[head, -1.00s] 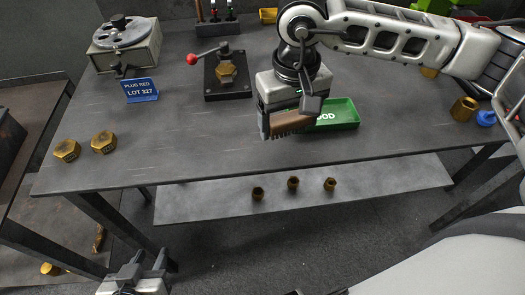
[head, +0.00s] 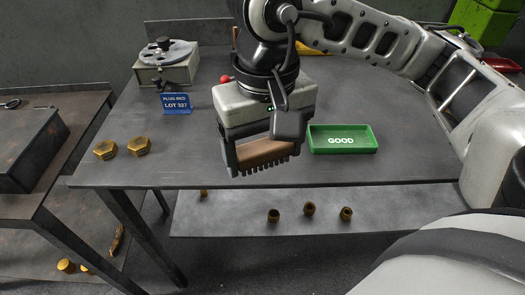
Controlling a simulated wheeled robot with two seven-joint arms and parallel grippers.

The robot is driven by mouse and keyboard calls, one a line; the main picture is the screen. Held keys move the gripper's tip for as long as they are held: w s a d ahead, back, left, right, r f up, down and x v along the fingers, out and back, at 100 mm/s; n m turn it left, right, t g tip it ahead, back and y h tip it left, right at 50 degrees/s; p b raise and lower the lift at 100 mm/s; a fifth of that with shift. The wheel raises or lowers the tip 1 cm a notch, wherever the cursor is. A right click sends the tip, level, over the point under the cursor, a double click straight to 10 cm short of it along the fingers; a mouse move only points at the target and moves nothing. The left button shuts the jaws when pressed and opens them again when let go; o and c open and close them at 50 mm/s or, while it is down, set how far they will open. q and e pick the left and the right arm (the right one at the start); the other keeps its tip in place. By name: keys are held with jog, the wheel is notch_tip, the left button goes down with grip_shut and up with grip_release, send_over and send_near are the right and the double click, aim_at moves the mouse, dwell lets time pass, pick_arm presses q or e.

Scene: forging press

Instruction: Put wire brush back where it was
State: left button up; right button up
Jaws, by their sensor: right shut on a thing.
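The wire brush (head: 268,154) has a brown wooden back and a row of dark bristles pointing down. My right gripper (head: 258,146) is shut on it. It holds the brush over the front middle of the grey workbench (head: 200,172), left of the green tray. I cannot tell how much gap lies between the bristles and the bench. My left gripper is not in view.
The green tray (head: 343,151) marked GOOD stands right of the brush. A blue sign (head: 176,103) and a gauge box (head: 166,67) stand behind. Brass fittings (head: 309,209) sit on the lower shelf.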

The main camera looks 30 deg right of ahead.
jog(key=shift+w+d, duration=0.15)
jog(key=shift+d, duration=0.2)
jog(key=w+d+f, duration=0.2)
jog(key=w, duration=0.1)
jog(key=w+d+f+p, duration=0.1)
jog(key=w+d+f, duration=0.1)
jog(key=w+f, duration=0.1)
jog(key=w+d+f+p, duration=0.1)
jog(key=w+d+f, duration=0.1)
jog(key=w+f, duration=0.1)
jog(key=shift+w+d+f, duration=0.15)
jog(key=shift+w+d, duration=0.2)
jog(key=shift+w+d+f, duration=0.1)
jog(key=shift+w+f, duration=0.05)
jog(key=shift+f, duration=0.05)
jog(key=f, duration=0.2)
jog(key=f+p, duration=0.1)
jog(key=shift+w+d, duration=0.25)
jog(key=shift+f, duration=0.35)
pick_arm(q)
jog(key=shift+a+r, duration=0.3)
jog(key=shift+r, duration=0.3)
pick_arm(e)
jog(key=shift+f, duration=0.1)
